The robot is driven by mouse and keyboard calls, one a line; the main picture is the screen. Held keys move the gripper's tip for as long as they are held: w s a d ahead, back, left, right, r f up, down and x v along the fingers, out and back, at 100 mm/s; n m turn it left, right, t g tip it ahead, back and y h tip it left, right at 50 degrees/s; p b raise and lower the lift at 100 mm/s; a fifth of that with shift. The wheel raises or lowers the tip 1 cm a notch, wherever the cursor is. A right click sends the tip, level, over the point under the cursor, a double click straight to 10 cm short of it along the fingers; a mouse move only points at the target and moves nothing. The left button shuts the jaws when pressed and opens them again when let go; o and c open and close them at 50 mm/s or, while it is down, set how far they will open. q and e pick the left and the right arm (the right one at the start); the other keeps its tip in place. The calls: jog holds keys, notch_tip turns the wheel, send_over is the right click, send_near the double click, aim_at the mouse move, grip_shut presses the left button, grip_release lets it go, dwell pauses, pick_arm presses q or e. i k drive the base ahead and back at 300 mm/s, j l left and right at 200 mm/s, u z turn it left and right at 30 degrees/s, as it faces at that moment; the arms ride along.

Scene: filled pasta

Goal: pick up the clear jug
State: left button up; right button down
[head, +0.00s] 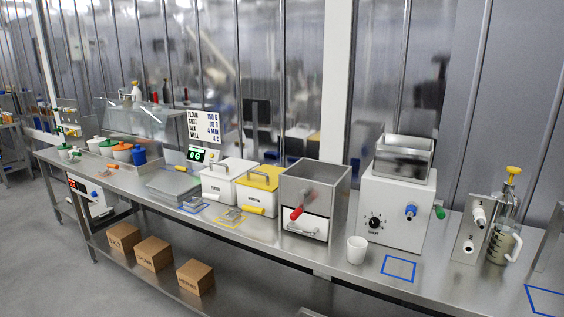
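The clear jug (497,246) stands upright on the steel bench (447,270) at the far right of the head view. It looks see-through and greyish, with a pale handle on its right side. It is close beside a metal block with two white fittings (470,226). A tall clear vessel with a yellow knob (513,171) rises just behind or beside it, and I cannot tell whether they touch. Neither of my grippers is in view.
A white cup (357,250) stands left of a blue square outline (398,268). A white machine with a steel hopper (394,210) stands behind them. Another blue outline (546,299) marks the right front. Cardboard boxes (153,254) sit on the lower shelf.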

aim_at(505, 237)
jog(key=z, duration=1.4)
